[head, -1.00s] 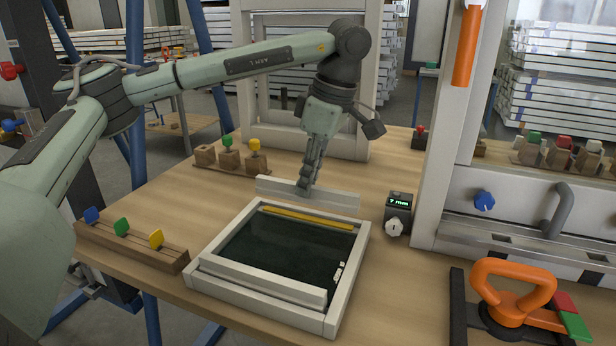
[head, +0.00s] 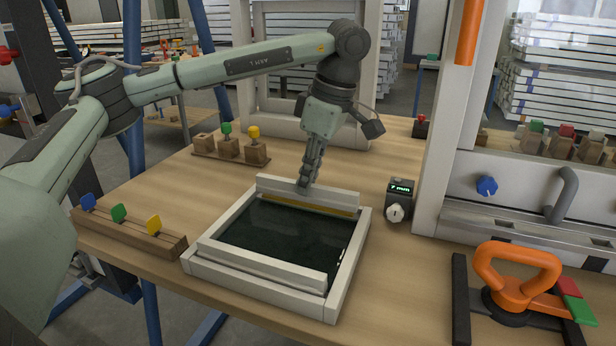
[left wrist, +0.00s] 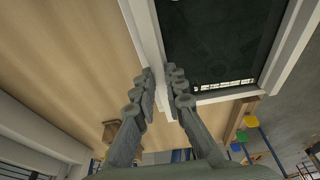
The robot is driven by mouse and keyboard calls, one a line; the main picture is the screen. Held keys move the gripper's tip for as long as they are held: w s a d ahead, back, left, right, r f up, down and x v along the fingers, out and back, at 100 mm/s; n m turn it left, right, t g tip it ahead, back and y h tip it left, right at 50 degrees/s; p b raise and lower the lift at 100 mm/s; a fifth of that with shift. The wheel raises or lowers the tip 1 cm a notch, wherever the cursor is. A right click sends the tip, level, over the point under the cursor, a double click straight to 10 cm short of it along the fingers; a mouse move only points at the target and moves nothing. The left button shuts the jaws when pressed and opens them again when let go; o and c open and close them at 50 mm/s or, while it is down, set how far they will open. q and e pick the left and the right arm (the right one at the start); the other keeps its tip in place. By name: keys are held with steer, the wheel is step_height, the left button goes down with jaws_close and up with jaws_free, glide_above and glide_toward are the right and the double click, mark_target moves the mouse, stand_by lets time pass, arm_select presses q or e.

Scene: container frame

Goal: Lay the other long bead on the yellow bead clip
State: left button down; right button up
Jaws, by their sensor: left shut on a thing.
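A long white bead (head: 335,199) is in my left gripper (head: 305,183), level along the far side of the white frame (head: 350,250) with the dark pane (head: 285,232). The yellow bead clip (head: 312,208) shows as a thin strip just below the bead, mostly covered by it. I cannot tell whether bead and clip touch. A second long bead (head: 262,266) lies along the near side of the frame. In the left wrist view the fingers (left wrist: 162,92) are closed around the white strip. My right gripper is not in view.
A small meter (head: 400,190) reading "7 mm" stands right of the frame. A wooden rack with coloured clips (head: 130,232) is at left, wooden blocks with knobs (head: 230,150) behind. An orange suction handle (head: 515,280) is front right.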

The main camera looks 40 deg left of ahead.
mark_target(323, 188)
arm_select(q)
steer(key=shift+f+b, duration=0.35)
steer(key=shift+f, duration=0.25)
stand_by(0.5)
steer(key=c, duration=1.5)
jaws_free()
steer(key=shift+r, duration=0.1)
steer(key=v, duration=1.1)
steer(key=shift+r, duration=0.4)
